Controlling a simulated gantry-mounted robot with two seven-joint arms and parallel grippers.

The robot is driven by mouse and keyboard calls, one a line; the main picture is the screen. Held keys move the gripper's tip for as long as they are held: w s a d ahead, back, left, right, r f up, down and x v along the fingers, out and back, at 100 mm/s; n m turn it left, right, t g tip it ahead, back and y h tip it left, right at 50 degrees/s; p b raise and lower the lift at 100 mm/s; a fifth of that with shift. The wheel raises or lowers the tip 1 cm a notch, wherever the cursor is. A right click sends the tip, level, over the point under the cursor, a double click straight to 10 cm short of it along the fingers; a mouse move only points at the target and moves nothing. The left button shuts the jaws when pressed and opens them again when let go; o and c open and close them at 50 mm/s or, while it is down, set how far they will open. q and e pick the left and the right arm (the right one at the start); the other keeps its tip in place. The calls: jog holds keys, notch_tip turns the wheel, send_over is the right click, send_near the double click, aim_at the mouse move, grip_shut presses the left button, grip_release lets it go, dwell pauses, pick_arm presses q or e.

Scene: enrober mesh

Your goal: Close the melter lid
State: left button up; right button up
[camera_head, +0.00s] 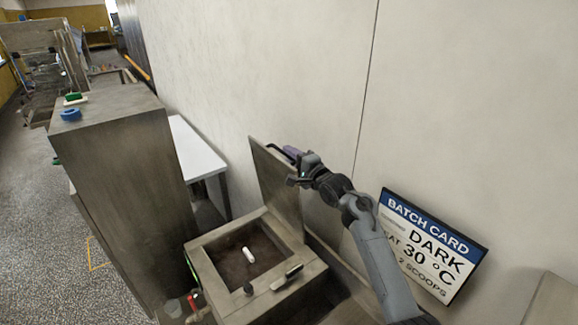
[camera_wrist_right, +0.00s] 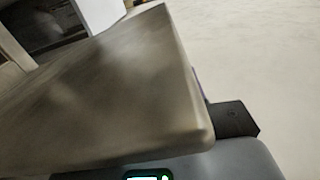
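The melter (camera_head: 200,262) is a grey-brown box with a square open well in the lower middle of the head view. Its lid (camera_head: 276,192) stands raised, nearly upright, at the back edge of the box. My right gripper (camera_head: 288,153) is at the lid's top edge, by its right corner. In the right wrist view the lid (camera_wrist_right: 110,95) fills much of the picture, and a dark finger (camera_wrist_right: 234,119) shows beyond its edge. The lid hides the rest, so I cannot tell the finger gap or whether it touches. My left gripper is not in view.
A small white piece (camera_head: 248,254) lies in the well. A tall brown cabinet (camera_head: 120,160) stands left, a white table (camera_head: 196,150) behind. The wall is close behind the lid, with a batch card (camera_head: 432,245) at right.

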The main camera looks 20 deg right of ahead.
jog(key=shift+w+a, duration=0.15)
jog(key=shift+w, duration=0.2)
grip_shut()
jog(key=shift+r, duration=0.1)
